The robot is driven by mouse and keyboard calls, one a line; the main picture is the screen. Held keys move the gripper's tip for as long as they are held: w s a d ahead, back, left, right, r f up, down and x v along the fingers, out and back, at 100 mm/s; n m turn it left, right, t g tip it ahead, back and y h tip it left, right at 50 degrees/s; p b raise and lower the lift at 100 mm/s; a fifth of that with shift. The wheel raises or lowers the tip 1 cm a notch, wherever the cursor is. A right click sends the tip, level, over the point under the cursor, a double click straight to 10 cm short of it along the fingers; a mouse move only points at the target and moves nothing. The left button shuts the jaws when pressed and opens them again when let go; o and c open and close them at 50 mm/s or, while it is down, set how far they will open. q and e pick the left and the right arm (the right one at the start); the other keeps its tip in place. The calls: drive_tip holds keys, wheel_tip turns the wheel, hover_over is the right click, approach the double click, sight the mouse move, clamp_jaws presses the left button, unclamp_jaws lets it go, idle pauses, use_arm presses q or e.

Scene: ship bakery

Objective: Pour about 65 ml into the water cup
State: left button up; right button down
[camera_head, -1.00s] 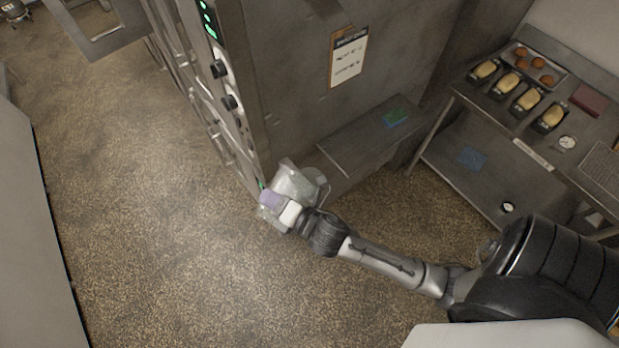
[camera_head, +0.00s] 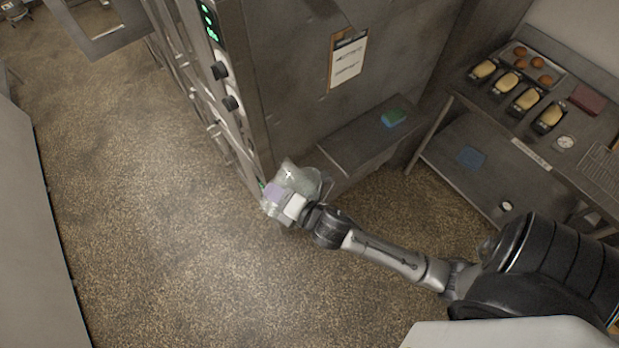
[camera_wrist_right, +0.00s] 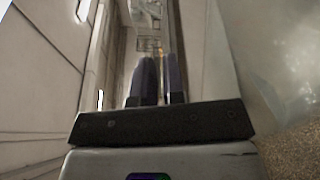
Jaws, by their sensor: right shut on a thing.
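My right gripper (camera_head: 277,197) is out in front of the corner of the large metal oven. It is shut on a clear, see-through jug (camera_head: 304,180), whose body shows just beyond the fingers. The jug looks tilted; how much liquid it holds cannot be told. In the right wrist view the two dark fingers (camera_wrist_right: 161,82) stand close together, and a blurred clear wall (camera_wrist_right: 262,60) fills the right side. I see no water cup that I can make out in either view. My left gripper is not in view.
The oven (camera_head: 285,90) with knobs and green displays stands right behind the jug. A low metal surface (camera_head: 355,143) carries a green-and-blue item (camera_head: 395,118). A steel table (camera_head: 490,110) at right holds loaf tins, a tray of buns and a dial. Open floor lies left.

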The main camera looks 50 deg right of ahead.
sight(269, 212)
drive_tip(key=shift+d+r, duration=0.1)
drive_tip(key=shift+d+r, duration=0.1)
drive_tip(key=shift+d, duration=0.05)
idle(0.6)
drive_tip(key=shift+d+r+m+p, duration=0.2)
drive_tip(key=shift+m+p, duration=0.2)
drive_tip(key=shift+p, duration=0.15)
idle(0.4)
drive_tip(key=shift+f, duration=0.1)
drive_tip(key=shift+n, duration=0.8)
drive_tip(key=a+f+b, duration=0.2)
drive_tip(key=a+b, duration=0.1)
drive_tip(key=shift+s+a+f, duration=0.15)
drive_tip(key=shift+s+a, duration=0.05)
drive_tip(key=shift+a+f+n, duration=0.15)
drive_tip(key=shift+a+n, duration=0.15)
drive_tip(key=shift+f, duration=0.25)
drive_tip(key=a+f+n+b, duration=0.2)
drive_tip(key=f, duration=0.1)
drive_tip(key=shift+s, duration=0.1)
